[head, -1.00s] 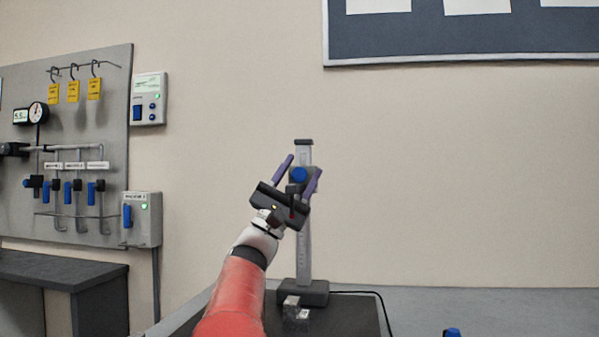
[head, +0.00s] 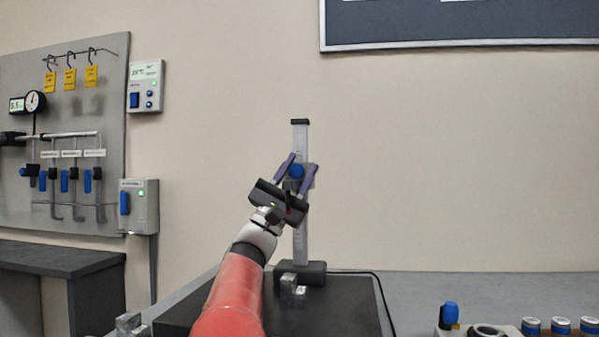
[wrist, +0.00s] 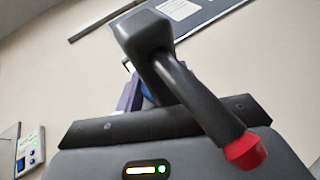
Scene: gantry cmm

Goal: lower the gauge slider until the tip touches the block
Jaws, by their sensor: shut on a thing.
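The height gauge's pale column (head: 301,220) stands on a dark base (head: 310,273). Its slider carries a blue knob (head: 297,171), partway up the column. My gripper (head: 303,161) is shut on the slider at the knob, one purple finger on each side. In the wrist view, a dark arm (wrist: 190,90) with a red tip (wrist: 245,151) crosses in front of my gripper; it looks like the gauge's probe. A small grey metal block (head: 290,284) sits in front of the base. In the head view the red tip shows well above the block.
The gauge stands on a dark plate (head: 345,310) on a grey bench. A cable runs along the plate's right side. More metal blocks (head: 130,325) lie at the lower left. A blue-handled item (head: 449,315) and several blue-banded jars stand at the lower right.

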